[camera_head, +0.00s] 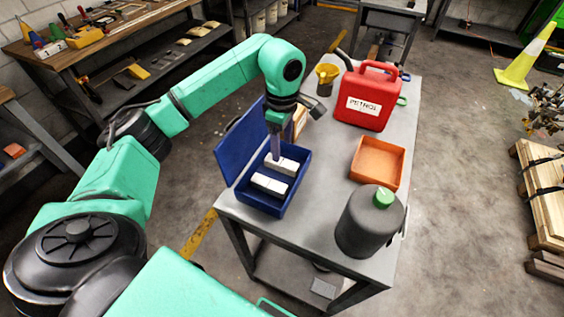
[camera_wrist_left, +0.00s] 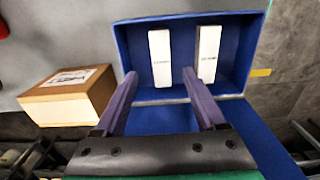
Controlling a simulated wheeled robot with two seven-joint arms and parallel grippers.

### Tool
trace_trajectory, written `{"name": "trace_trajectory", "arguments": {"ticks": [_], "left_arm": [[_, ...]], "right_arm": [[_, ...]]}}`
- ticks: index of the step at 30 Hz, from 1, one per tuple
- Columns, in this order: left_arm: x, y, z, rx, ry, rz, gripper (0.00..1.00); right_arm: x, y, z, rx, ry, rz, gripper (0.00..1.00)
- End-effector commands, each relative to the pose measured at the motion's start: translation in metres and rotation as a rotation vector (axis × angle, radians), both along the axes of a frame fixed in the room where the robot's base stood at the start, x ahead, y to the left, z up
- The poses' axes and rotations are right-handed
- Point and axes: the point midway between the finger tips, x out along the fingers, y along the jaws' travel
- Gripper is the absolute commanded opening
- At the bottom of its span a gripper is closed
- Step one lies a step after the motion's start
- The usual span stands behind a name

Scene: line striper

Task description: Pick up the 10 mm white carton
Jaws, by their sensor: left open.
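Two white cartons lie side by side in an open blue box (camera_head: 251,198). One carton (camera_head: 284,165) is at the back and the other (camera_head: 269,184) nearer the front; in the left wrist view they are the left carton (camera_wrist_left: 160,58) and the right carton (camera_wrist_left: 208,54). Their printing is too small to read, so I cannot tell which is the 10 mm one. My left gripper (camera_head: 276,155) points down over the back carton. In the left wrist view its fingers (camera_wrist_left: 160,75) are apart, with nothing held between them. My right gripper is out of view.
The box's blue lid (camera_head: 240,143) stands open at its left. A brown labelled box (camera_wrist_left: 58,108) is close by. On the grey table are a red petrol can (camera_head: 367,97), an orange tray (camera_head: 377,163), a dark jug (camera_head: 368,222) and a yellow funnel (camera_head: 327,76).

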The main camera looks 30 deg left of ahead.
Motion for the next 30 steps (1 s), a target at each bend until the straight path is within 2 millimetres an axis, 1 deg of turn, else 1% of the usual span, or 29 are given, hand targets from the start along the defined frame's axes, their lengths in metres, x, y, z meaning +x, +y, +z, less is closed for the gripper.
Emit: {"name": "trace_trajectory", "arguments": {"ticks": [2,5,6,9,12,16,17,18,20,21,22,30], "left_arm": [[-0.001,-0.001,-0.006,-0.001,0.004,-0.001,0.72],[-0.003,-0.004,-0.022,-0.001,0.007,-0.002,0.72],[-0.004,-0.005,-0.03,-0.001,0.006,-0.002,0.72],[-0.003,-0.005,-0.049,-0.002,0.003,-0.001,0.72],[-0.003,-0.005,-0.056,-0.002,0.0,-0.001,0.72],[-0.002,-0.005,-0.056,-0.002,-0.001,-0.001,0.72],[-0.002,-0.005,-0.056,-0.002,-0.001,-0.001,0.65],[-0.002,-0.005,-0.056,-0.002,-0.001,-0.001,0.5],[-0.002,-0.005,-0.056,-0.002,-0.001,-0.001,0.27],[-0.002,-0.005,-0.056,-0.002,-0.001,-0.001,0.11],[-0.002,-0.005,-0.056,-0.002,-0.001,-0.001,0.0],[-0.002,-0.005,-0.055,-0.002,-0.001,-0.001,0.0]], "right_arm": [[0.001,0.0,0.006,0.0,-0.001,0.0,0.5],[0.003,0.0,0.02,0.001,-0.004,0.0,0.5],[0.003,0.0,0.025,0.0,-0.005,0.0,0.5],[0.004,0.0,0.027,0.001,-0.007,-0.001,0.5],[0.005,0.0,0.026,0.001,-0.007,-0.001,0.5],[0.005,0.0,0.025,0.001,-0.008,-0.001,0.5],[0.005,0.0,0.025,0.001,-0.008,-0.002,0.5],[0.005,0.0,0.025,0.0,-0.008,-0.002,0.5],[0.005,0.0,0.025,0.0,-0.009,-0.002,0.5],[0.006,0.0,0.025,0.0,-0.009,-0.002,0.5],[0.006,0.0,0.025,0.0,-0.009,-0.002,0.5],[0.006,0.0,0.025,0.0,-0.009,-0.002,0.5]]}}
